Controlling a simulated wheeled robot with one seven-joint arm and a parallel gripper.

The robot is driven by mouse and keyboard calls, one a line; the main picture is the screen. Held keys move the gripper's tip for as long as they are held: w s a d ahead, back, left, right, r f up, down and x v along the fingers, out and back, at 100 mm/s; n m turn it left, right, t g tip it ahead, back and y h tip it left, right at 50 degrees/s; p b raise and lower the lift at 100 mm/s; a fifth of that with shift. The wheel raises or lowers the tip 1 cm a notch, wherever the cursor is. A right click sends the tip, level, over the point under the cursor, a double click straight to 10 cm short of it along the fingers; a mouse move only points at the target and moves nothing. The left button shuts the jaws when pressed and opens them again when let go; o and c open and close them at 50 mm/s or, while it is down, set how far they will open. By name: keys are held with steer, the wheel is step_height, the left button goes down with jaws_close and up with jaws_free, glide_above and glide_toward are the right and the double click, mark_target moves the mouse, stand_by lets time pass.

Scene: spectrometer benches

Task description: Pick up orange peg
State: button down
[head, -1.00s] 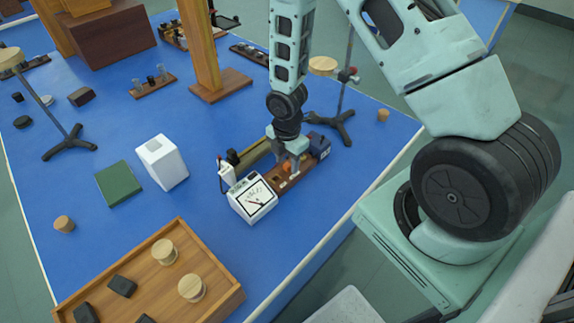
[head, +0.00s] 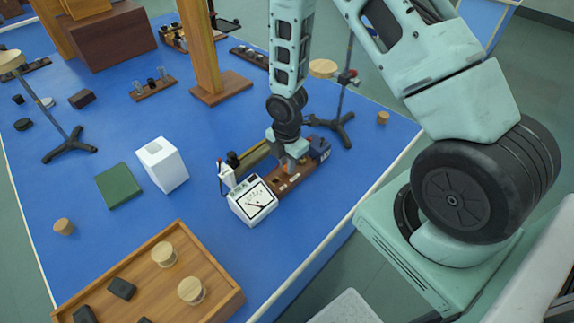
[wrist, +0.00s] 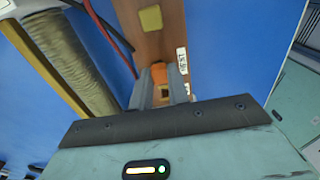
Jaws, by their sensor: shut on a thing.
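The orange peg shows in the wrist view (wrist: 159,73) as a small orange patch between the two grey fingers of my gripper (wrist: 163,83). The fingers are shut on it. In the head view my gripper (head: 292,158) points down over the brown wooden board, and a bit of orange shows beside the fingers. The peg's lower end is hidden, so I cannot tell whether it still touches the board. The wooden board (head: 281,184) lies behind a white meter, and it also shows in the wrist view (wrist: 173,45).
A thick ribbed tube (wrist: 68,55) and red and black wires (wrist: 112,27) are near in the wrist view.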

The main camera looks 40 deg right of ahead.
step_height(320, 180, up, 8)
steer(key=shift+r+b, duration=0.25)
steer(key=shift+b, duration=0.1)
steer(key=shift+r+p, duration=1.65)
steer(key=shift+r, duration=0.3)
